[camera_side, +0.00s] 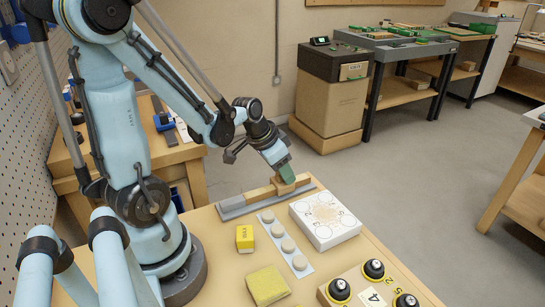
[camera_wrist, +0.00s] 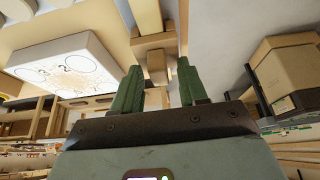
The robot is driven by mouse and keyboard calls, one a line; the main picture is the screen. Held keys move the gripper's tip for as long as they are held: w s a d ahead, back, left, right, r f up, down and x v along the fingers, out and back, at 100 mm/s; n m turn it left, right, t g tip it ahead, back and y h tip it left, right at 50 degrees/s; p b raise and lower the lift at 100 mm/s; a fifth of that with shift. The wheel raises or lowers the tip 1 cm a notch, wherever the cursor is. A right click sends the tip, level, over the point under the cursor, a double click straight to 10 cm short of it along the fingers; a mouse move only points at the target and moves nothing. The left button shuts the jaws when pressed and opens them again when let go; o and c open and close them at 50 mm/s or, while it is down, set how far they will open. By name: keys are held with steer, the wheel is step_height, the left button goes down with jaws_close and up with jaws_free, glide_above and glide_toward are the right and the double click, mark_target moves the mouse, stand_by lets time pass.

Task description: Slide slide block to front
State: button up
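The slide block (camera_side: 281,187) is a small wooden block on a wooden rail (camera_side: 259,194) with a grey base, towards the right end of the rail in the side view. My gripper (camera_side: 287,173) is right over the block, its green fingers pointing down at it. In the wrist view, the two green fingers of my gripper (camera_wrist: 159,80) stand apart. The wooden block (camera_wrist: 156,68) shows in the gap between their tips. I cannot tell whether either finger touches it. The fingers hide part of the block in the side view.
A white box with circles (camera_side: 325,220) stands just right of the rail. A pale strip with several round buttons (camera_side: 283,243), a yellow block (camera_side: 245,239) and a yellow pad (camera_side: 267,285) are nearer the camera. A panel with black knobs (camera_side: 373,269) is at the lower right.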

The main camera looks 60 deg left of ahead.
steer(key=shift+s+a+f, duration=0.1)
steer(key=shift+s+f, duration=0.3)
steer(key=shift+s, duration=0.3)
steer(key=c, duration=0.4)
steer(key=shift+w, duration=0.1)
steer(key=shift+c, duration=0.2)
steer(key=shift+w, duration=0.7)
steer(key=o, duration=0.4)
step_height(320, 180, up, 11)
steer(key=shift+w+r, duration=0.1)
